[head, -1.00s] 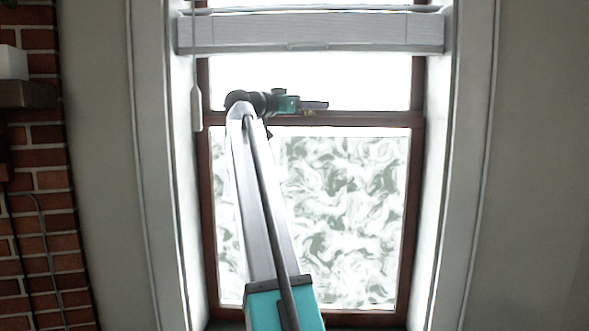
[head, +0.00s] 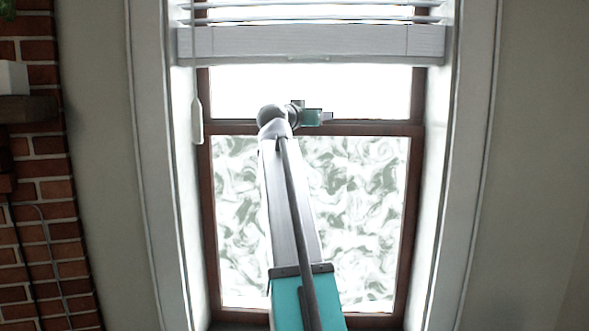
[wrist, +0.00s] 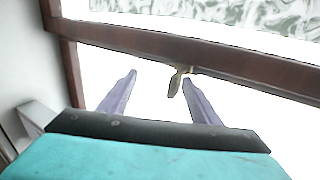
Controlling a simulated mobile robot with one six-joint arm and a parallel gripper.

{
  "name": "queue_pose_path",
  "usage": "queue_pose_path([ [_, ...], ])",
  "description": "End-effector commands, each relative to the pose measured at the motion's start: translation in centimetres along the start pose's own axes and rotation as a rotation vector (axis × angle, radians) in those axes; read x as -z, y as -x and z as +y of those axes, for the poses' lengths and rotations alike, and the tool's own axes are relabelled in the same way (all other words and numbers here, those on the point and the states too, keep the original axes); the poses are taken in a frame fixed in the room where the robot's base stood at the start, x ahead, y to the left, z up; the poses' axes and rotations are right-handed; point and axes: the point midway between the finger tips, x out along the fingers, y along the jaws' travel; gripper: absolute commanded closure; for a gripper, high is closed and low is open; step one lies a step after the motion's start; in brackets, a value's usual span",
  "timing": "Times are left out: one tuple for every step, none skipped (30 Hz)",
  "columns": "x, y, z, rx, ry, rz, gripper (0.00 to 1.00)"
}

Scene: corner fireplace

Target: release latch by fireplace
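The window latch (wrist: 177,80) is a small brass-coloured lever on the brown middle rail (wrist: 220,60) of the window. In the wrist view it sits ahead of my gripper (wrist: 160,82), close to the tip of the right-hand finger. The two purple-grey fingers are apart, and nothing is held between them. Whether a finger touches the latch I cannot tell. In the head view my gripper (head: 327,116) is at the height of the middle rail (head: 365,128), in front of the window. The latch cannot be made out in the head view.
A white blind (head: 310,42) hangs over the upper window, with its pull (head: 197,122) at the left. White trim frames the window on both sides. A brick fireplace (head: 45,190) with a mantel (head: 25,109) stands at the far left.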

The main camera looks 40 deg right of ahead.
Motion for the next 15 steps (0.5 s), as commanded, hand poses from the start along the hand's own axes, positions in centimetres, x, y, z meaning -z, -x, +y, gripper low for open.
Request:
queue_pose_path([
  [0.22,0.01,0.34,0.014,0.001,-0.001,0.44],
  [0.24,-0.04,0.4,0.023,0.001,0.0,0.44],
  [0.22,-0.09,0.45,0.036,0.0,-0.001,0.44],
  [0.25,-0.11,0.49,0.046,0.001,0.0,0.44],
  [0.25,-0.15,0.47,0.057,0.001,0.0,0.44],
  [0.25,-0.2,0.51,0.069,0.001,-0.001,0.44],
  [0.25,-0.23,0.53,0.08,0.0,-0.001,0.44],
  [0.29,-0.26,0.59,0.089,0.001,0.001,0.44],
  [0.26,-0.34,0.64,0.102,0.0,-0.001,0.44],
  [0.27,-0.38,0.68,0.111,0.001,0.0,0.44],
  [0.29,-0.41,0.67,0.122,0.001,0.0,0.44],
  [0.27,-0.46,0.68,0.134,0.0,0.0,0.44],
  [0.26,-0.5,0.69,0.143,0.001,-0.001,0.44],
  [0.26,-0.54,0.72,0.152,0.001,0.0,0.44],
  [0.27,-0.6,0.77,0.164,0.001,0.0,0.44],
])
